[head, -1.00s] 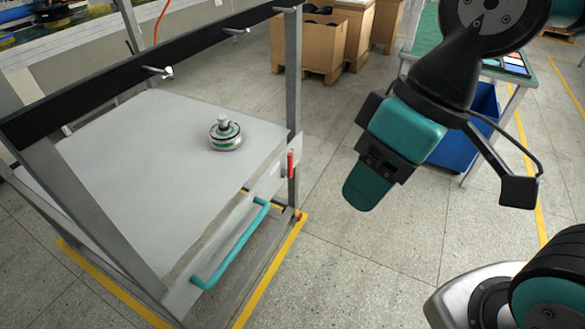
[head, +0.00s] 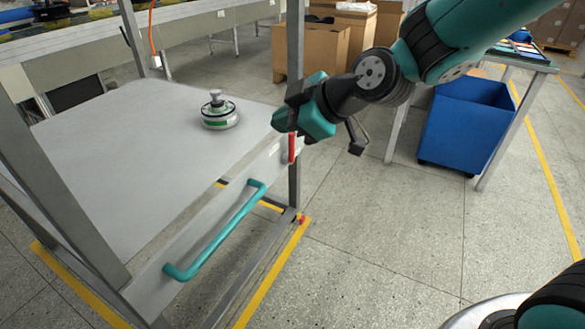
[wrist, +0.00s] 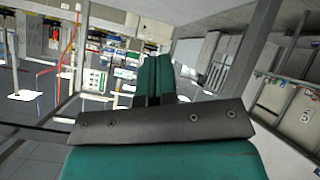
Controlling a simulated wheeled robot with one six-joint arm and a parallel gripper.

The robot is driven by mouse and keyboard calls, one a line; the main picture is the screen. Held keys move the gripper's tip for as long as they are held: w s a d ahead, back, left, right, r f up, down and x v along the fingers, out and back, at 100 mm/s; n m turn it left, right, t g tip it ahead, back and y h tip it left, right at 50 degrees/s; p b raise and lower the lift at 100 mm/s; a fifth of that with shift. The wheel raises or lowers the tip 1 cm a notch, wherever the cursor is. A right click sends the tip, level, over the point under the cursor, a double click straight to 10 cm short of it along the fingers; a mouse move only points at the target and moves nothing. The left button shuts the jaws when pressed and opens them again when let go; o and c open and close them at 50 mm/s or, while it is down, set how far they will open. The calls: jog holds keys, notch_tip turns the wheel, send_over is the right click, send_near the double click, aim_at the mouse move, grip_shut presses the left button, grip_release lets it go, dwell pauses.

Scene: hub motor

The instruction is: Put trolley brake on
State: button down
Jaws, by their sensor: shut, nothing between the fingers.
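The trolley (head: 90,150) stands at the left in the head view, with a grey top, metal posts and a teal push handle (head: 222,232). A red lever (head: 291,148) stands upright at its near right corner post. My gripper (head: 279,121) is just above the red lever, close to the post, with its fingers pointing left. I cannot tell whether it touches either. In the wrist view the two teal fingers (wrist: 154,78) are together with nothing between them. The red lever is not seen in the wrist view.
A hub motor (head: 220,114) sits on the trolley top near its right edge. A small red part (head: 302,218) is low by the trolley's corner. A blue bin (head: 470,125) stands under a table at the right. Cardboard boxes (head: 320,45) stand behind. The floor in front is clear.

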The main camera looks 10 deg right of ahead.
jog(key=w+d+f+n+t+h+b, duration=0.1)
jog(key=w+d+f+n+t+b, duration=0.1)
jog(key=w+f+b, duration=0.3)
jog(key=w+d+f+n+t+h+b, duration=0.1)
jog(key=w+d+f+t+b, duration=0.3)
jog(key=f, duration=0.8)
jog(key=w+d+f+n+t+h+b, duration=0.1)
jog(key=w+d+f+n+t+b, duration=0.1)
jog(key=w+f+b, duration=0.5)
notch_tip(320, 180, down, 3)
jog(key=d+t+b, duration=0.1)
jog(key=t+b, duration=0.1)
jog(key=b, duration=0.1)
jog(key=shift+w+r+n+h, duration=0.2)
jog(key=shift+n+h, duration=0.1)
jog(key=shift+h, duration=0.1)
jog(key=shift+w, duration=0.1)
jog(key=p, duration=0.1)
send_near(293, 147)
jog(key=w+a+r, duration=0.2)
jog(key=w+a, duration=0.2)
jog(key=a, duration=0.2)
jog(key=shift+w+d+f+b, duration=0.15)
jog(key=shift+w+d+b, duration=0.35)
jog(key=shift+w+d, duration=0.8)
jog(key=shift+w, duration=0.15)
